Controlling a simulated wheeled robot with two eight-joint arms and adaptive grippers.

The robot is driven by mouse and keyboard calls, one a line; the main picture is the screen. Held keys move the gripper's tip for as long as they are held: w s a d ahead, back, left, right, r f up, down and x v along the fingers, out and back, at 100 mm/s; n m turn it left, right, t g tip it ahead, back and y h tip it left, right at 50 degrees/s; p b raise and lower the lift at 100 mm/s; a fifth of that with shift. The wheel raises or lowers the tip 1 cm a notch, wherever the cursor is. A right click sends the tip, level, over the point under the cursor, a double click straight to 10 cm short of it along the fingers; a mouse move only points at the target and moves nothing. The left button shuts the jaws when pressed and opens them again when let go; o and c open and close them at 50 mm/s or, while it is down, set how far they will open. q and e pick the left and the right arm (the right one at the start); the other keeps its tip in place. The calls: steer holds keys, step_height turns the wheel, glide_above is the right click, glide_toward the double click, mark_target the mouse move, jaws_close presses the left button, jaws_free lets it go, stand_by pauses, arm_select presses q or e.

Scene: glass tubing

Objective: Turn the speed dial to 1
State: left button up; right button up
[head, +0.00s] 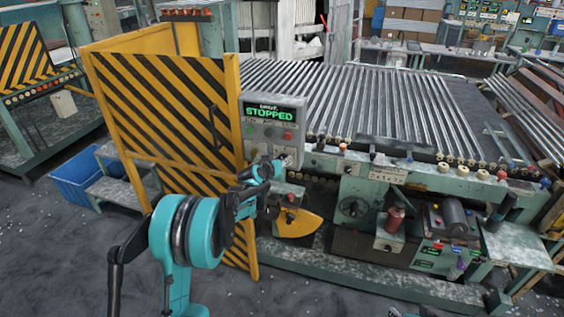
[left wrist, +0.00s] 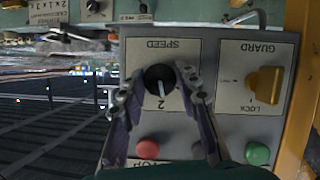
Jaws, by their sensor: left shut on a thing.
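The speed dial (left wrist: 158,72) is a round black knob with a pale pointer line, under the upside-down word SPEED in the left wrist view. Its pointer is towards the number 2 on the label. My left gripper (left wrist: 160,84) has one finger on each side of the knob and is shut on it. In the head view my left gripper (head: 281,164) is at the control panel below the screen, and the dial itself is too small or hidden there. My right gripper is not in view.
A yellow guard lock knob (left wrist: 265,84) is beside the dial, with a red button (left wrist: 147,149) and a green button (left wrist: 257,154) near the fingers. The screen (head: 270,112) reads STOPPED. A yellow-black striped guard door (head: 160,100) stands left of the panel.

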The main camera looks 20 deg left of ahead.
arm_select(q)
steer(key=n+h+b, duration=0.1)
steer(key=n+h, duration=0.1)
steer(key=n, duration=0.1)
steer(key=n+t+h+b, duration=0.1)
steer(key=n+h, duration=0.1)
steer(key=n, duration=0.1)
steer(key=shift+a+f+n+b, duration=0.15)
steer(key=shift+n+b, duration=0.15)
steer(key=shift+b, duration=0.05)
stand_by(0.5)
steer(key=o, duration=1.1)
steer(key=shift+o, duration=0.2)
steer(key=shift+s, duration=0.1)
steer(key=v, duration=1.2)
steer(key=shift+f, duration=0.15)
steer(key=shift+a, duration=0.1)
